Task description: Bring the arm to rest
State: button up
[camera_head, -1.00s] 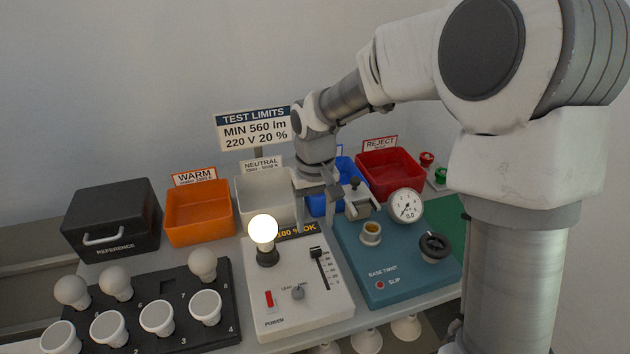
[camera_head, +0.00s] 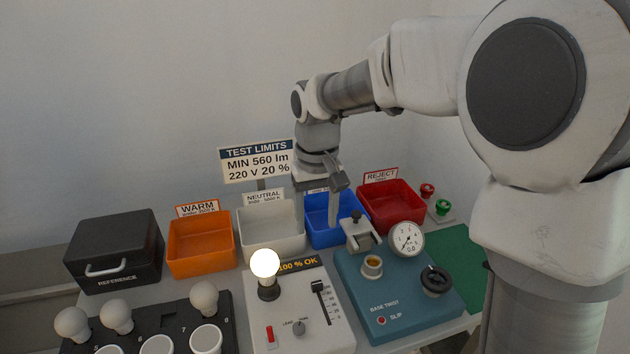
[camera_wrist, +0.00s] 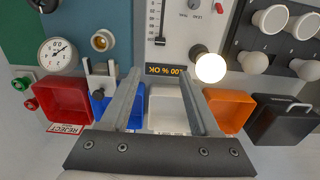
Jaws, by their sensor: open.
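My gripper (camera_head: 328,205) hangs above the back of the bench, in front of the blue bin (camera_head: 322,236) and near the neutral bin. In the wrist view its two fingers (camera_wrist: 162,103) are apart, with nothing between them. A lit bulb (camera_head: 265,263) stands upright in the socket of the white test panel (camera_head: 300,322), whose display reads 100 % OK. The lit bulb also shows in the wrist view (camera_wrist: 210,68), to the right of the fingers and apart from them.
The orange warm bin (camera_head: 201,247), white neutral bin (camera_head: 271,232) and red reject bin (camera_head: 391,207) line the back, with a black reference box (camera_head: 114,252) at left. A blue base twist unit (camera_head: 395,296) with a gauge stands at right. A black rack (camera_head: 180,318) holds several bulbs.

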jog(key=shift+r, duration=0.1)
jog(key=s+d+r+m+t+p, duration=0.1)
jog(key=s+d+r+t, duration=0.1)
jog(key=s, duration=0.4)
jog(key=s+d+r+m+t+p, duration=0.1)
jog(key=s+d+r, duration=0.4)
jog(key=s+d, duration=0.1)
jog(key=s+d+r+m+t+p, duration=0.1)
jog(key=s+d+r+t+p, duration=0.1)
jog(key=s+d, duration=0.3)
jog(key=s+r, duration=0.1)
jog(key=s, duration=0.2)
jog(key=shift+r+t, duration=0.25)
jog(key=shift+t, duration=0.05)
jog(key=shift+w+a, duration=0.1)
jog(key=shift+a, duration=0.1)
dwell(0.6)
